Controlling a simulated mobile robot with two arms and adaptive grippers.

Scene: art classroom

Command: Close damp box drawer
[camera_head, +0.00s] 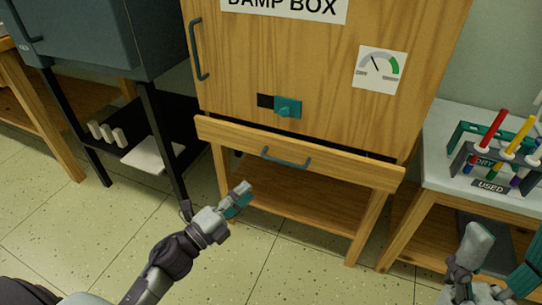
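The wooden damp box (300,85) stands in the middle, with its sign at the top. Its drawer (352,168) runs across below the door. The drawer front stands out from the cabinet, with a dark gap along its top edge, so it is partly open. A grey-blue bar handle (286,158) is on the drawer front. My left gripper (240,197) is in front of and below the drawer's left part, apart from the handle in the picture; its finger opening is hard to make out. My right gripper (502,262) is at the lower right, fingers spread and empty.
A white-topped table (475,192) with a marker rack (495,155) stands close on the right. A dark cabinet on legs (85,35) is at the left. The damp box's lower shelf (300,208) lies under the drawer. The speckled floor in front is clear.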

